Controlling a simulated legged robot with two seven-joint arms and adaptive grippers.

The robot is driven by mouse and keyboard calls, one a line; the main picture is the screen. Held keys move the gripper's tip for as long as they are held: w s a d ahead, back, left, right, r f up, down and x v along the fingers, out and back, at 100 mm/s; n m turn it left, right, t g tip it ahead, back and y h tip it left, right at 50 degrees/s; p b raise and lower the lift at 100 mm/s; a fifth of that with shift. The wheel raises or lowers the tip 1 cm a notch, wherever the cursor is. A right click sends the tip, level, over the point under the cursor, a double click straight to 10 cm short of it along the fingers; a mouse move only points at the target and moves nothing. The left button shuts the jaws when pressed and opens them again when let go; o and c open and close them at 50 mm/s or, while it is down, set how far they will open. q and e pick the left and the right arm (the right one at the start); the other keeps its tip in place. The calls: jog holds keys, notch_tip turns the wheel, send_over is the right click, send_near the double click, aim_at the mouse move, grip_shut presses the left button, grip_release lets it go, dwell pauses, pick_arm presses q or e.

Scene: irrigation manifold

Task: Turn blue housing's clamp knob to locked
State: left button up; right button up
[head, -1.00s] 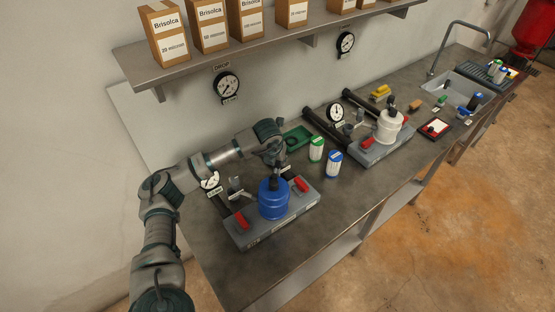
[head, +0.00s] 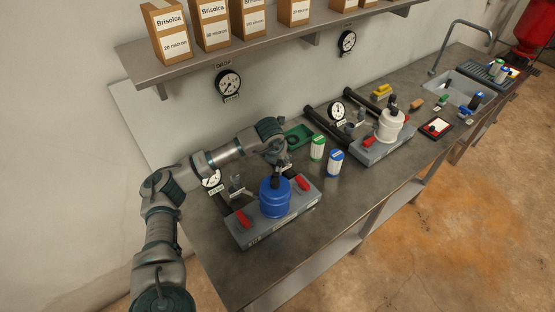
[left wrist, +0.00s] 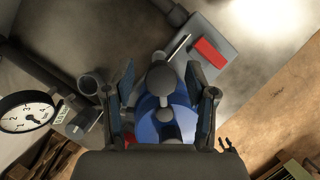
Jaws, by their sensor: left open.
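The blue housing (head: 275,201) stands upright on a grey base block at the near left of the bench. Its dark clamp knob (head: 275,182) is on top, partly hidden by my left gripper (head: 277,167) in the head view. In the left wrist view the knob (left wrist: 163,80) and the blue housing (left wrist: 150,126) lie between the two spread fingers of my left gripper (left wrist: 162,105). The gripper is open, with gaps seen beside the knob. I cannot tell the knob's lock position. My right gripper is not in view.
Red handles (head: 243,219) flank the housing on the base block (head: 290,217). A dial gauge (left wrist: 27,112) and pipe lie beside it. Green (head: 317,148) and blue-labelled (head: 335,162) canisters and a green tray (head: 298,137) are close by. A white housing (head: 390,125) stands farther right.

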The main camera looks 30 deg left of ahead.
pick_arm(q)
jog(key=v, duration=1.1)
jog(key=shift+s+r, duration=0.25)
jog(key=shift+f, duration=0.1)
